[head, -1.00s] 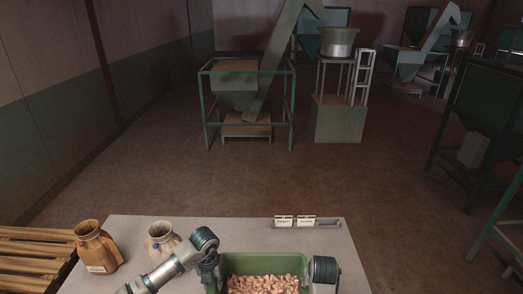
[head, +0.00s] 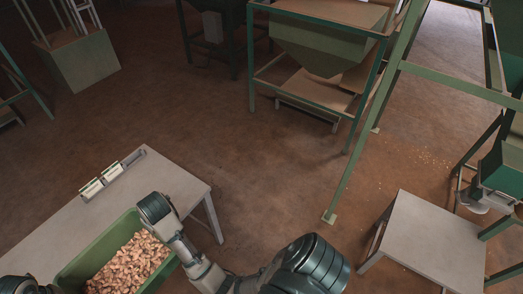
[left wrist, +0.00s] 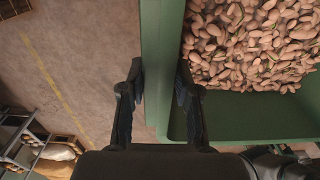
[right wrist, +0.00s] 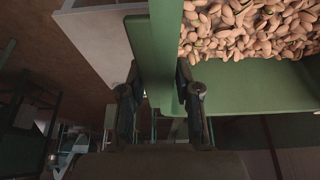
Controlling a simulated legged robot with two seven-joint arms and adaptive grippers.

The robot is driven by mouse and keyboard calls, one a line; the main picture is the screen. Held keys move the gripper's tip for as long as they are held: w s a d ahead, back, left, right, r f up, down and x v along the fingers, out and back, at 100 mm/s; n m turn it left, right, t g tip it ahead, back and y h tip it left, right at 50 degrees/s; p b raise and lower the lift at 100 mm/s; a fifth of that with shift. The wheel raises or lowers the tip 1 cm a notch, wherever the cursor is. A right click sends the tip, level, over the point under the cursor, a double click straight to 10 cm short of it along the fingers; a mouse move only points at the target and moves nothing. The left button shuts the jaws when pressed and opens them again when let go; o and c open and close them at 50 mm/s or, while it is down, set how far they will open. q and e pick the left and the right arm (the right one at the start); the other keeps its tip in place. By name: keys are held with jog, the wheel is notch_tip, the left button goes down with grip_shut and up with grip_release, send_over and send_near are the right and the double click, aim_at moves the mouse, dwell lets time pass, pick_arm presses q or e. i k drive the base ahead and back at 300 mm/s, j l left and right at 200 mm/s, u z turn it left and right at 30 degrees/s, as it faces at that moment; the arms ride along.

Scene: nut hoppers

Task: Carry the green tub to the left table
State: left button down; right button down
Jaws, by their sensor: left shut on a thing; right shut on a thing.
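The green tub (head: 100,246), full of pale brown nuts (head: 130,262), is at the lower left of the head view, in front of or over the near part of a grey table (head: 168,178). I cannot tell whether it touches the table. My left gripper (left wrist: 160,85) is shut on one rim of the tub (left wrist: 240,118), with floor showing beyond that wall. My right gripper (right wrist: 160,90) is shut on the opposite rim (right wrist: 255,90). The tub looks about level. In the head view the fingertips are hidden.
A small grey table (head: 435,240) stands at the lower right, beside green framework. A green hopper stand (head: 330,50) is at the back centre. Label holders (head: 110,173) lie on the grey table. Brown floor between the tables is open, apart from a green frame post (head: 355,150).

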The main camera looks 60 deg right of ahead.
aim_at(436, 244)
jog(key=k+l+z, duration=0.1)
jog(key=z, duration=2.85)
jog(key=i+l, duration=0.1)
jog(key=l, duration=0.3)
jog(key=i+l, duration=0.1)
jog(key=l, duration=0.3)
jog(key=i+l, duration=0.1)
jog(key=l, duration=0.35)
jog(key=i+l, duration=0.1)
jog(key=l, duration=0.3)
jog(key=i+l, duration=0.1)
jog(key=l, duration=0.3)
jog(key=i+l, duration=0.1)
jog(key=l, duration=0.3)
